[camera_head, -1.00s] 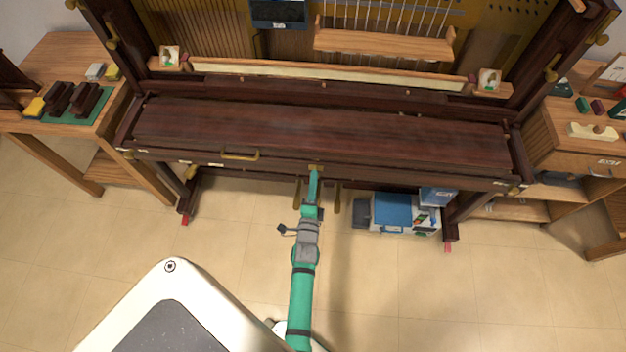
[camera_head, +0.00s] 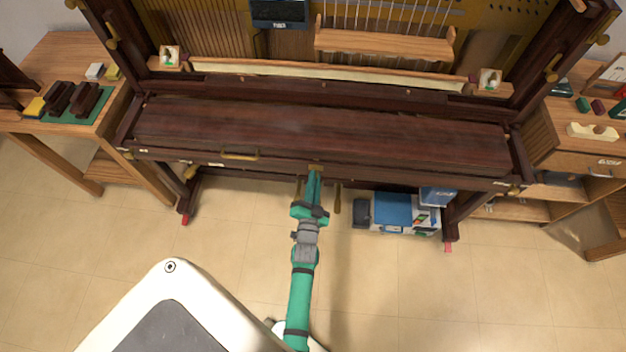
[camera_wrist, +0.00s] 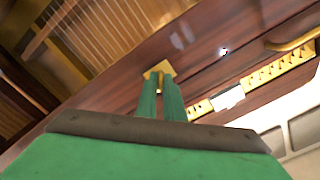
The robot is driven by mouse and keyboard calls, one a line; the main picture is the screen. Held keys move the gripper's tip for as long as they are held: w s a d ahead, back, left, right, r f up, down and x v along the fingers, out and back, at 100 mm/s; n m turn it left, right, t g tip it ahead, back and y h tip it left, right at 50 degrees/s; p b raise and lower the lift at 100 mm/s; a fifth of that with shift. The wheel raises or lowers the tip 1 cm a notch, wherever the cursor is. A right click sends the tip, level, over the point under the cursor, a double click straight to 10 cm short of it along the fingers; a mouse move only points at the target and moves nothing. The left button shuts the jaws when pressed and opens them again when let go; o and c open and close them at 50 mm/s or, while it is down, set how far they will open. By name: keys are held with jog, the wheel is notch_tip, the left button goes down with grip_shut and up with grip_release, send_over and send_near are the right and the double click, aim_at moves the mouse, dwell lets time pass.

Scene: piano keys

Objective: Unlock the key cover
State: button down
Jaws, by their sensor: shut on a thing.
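The key cover (camera_head: 320,130) is a long dark reddish wooden lid, lying closed across the piano. A small brass lock piece (camera_head: 316,167) sits at the middle of its front edge. In the wrist view its brass plate (camera_wrist: 157,68) shows at the fingertips. My gripper (camera_head: 315,174) has its two green fingers at this piece and is shut on it. In the wrist view my gripper (camera_wrist: 159,82) reaches straight to the plate. The fingers hide the gripped part, so I cannot tell how the lock stands.
A brass handle (camera_head: 240,156) is on the front edge to the left. A blue and white box (camera_head: 395,212) stands under the piano at right. Side tables with blocks (camera_head: 78,98) and tools (camera_head: 592,131) flank the piano.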

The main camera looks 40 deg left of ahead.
jog(key=shift+r+n, duration=0.1)
jog(key=shift+n, duration=4.1)
jog(key=c, duration=1.9)
grip_release()
jog(key=shift+o, duration=0.2)
jog(key=shift+s, duration=0.15)
jog(key=v, duration=1)
jog(key=shift+s+d, duration=0.25)
